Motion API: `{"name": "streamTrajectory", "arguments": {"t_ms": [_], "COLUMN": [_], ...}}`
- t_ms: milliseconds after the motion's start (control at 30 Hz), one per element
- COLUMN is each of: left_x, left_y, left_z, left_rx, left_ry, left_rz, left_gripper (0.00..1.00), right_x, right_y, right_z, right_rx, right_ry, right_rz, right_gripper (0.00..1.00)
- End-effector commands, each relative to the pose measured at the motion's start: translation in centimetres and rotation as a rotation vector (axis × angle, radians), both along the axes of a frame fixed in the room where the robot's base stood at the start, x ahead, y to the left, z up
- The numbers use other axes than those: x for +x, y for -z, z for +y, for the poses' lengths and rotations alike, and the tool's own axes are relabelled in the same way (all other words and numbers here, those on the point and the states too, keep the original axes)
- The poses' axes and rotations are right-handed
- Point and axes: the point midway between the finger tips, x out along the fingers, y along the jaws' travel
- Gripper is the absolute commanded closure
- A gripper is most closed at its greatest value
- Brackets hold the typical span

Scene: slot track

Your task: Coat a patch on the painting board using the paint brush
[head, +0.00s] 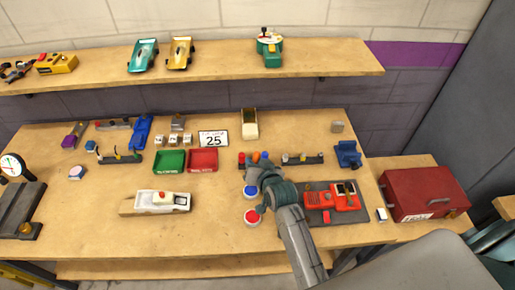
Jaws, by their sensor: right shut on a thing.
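My right gripper (262,178) is over the right middle of the workbench, just behind the blue-topped pot (251,191). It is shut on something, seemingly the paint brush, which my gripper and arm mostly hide. A red-topped pot (252,217) stands in front of the blue one. I cannot tell for sure which thing is the painting board. A white car body (174,202) lies on a light wooden board (128,207) at front left. My left gripper is not in view.
A dark rack (296,160) with coloured pieces lies behind my gripper. Green (169,161) and red (203,160) trays are to the left. A red toolbox (424,193) stands at far right.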

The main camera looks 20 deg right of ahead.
Motion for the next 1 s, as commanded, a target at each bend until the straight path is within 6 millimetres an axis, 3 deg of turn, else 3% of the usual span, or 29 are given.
{"name": "streamTrajectory", "arguments": {"t_ms": [33, 167, 433, 800, 1000], "left_x": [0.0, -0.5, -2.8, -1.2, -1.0], "left_y": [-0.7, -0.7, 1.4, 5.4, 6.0], "left_z": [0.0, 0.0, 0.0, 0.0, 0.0], "left_rx": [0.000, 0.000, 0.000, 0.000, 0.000], "left_ry": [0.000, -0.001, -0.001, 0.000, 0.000], "left_rz": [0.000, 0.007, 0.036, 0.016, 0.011], "left_gripper": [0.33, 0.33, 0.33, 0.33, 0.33], "right_x": [0.0, 0.0, 0.0, 0.0, 0.0], "right_y": [0.1, 0.8, 2.7, 6.3, 6.9], "right_z": [0.0, 0.1, 0.1, 0.1, 0.1], "right_rx": [0.006, 0.014, 0.015, 0.015, 0.015], "right_ry": [0.001, 0.003, 0.003, 0.003, 0.003], "right_rz": [0.008, 0.015, 0.015, 0.015, 0.015], "right_gripper": [1.00, 1.00, 1.00, 1.00, 1.00]}}
